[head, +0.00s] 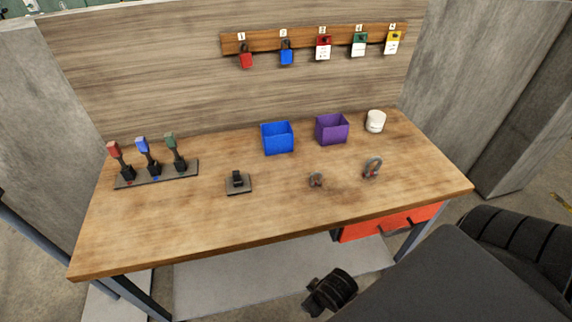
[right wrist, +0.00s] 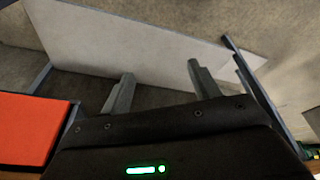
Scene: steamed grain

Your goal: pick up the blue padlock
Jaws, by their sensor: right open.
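The blue padlock (head: 286,57) hangs on the wooden rack (head: 265,41) on the back panel, under the label second from the left. It is small in the head view, and its shackle reaches up to the rack. My right gripper (right wrist: 160,72) shows in the right wrist view with its two fingers spread and nothing between them. It is over the floor area beside the orange-red drawer (right wrist: 25,125), well away from the padlock. My left gripper is in neither view.
A red padlock (head: 246,60) hangs left of the blue one, and tagged items hang to its right. The workbench (head: 300,215) holds a blue bin (head: 278,141), a purple bin (head: 332,131), a white cup (head: 375,122), levers (head: 148,160) and shackles. Its front is mostly bare.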

